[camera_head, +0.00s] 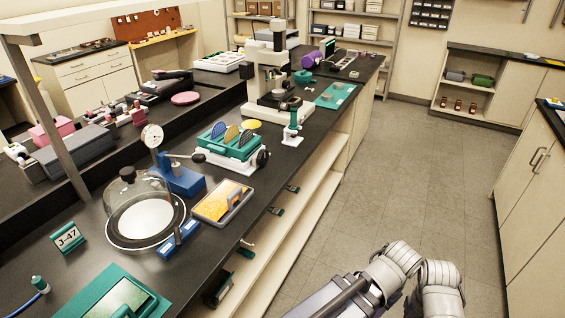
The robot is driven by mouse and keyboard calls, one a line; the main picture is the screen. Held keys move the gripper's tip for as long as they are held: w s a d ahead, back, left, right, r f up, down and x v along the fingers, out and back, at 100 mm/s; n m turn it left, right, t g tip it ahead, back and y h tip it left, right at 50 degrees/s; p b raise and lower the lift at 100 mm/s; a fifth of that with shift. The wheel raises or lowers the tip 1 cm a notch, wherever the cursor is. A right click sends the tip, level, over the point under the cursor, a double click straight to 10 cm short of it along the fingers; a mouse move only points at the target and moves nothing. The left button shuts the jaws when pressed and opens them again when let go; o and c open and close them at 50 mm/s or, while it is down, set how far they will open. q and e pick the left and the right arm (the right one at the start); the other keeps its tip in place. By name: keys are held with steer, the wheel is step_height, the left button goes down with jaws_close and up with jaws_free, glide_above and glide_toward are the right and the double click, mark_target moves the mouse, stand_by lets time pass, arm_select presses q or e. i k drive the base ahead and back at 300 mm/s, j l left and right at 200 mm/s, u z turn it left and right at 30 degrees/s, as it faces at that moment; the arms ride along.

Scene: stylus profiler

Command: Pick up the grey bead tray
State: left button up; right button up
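A shallow grey-rimmed tray (207,216) filled with yellow-orange material lies on the black bench top, near its aisle-side edge. It looks like the bead tray, though single beads are too small to make out. A small greyish block sits in it toward the right. The tray lies right of the glass-domed round vessel (146,212) and in front of the teal rack (232,146). Grey-white links of my arms show at the lower right, over the aisle and apart from the bench. Neither gripper's fingers can be seen.
A blue block (178,240) lies between dome and tray. A blue-based dial gauge stand (181,180) is behind the tray. A teal mat (115,296) and a J-47 sign (69,238) are nearer. Open shelves run under the bench edge. The aisle floor (425,190) is clear.

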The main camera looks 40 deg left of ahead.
mark_target(221, 205)
steer(key=u, duration=1.7)
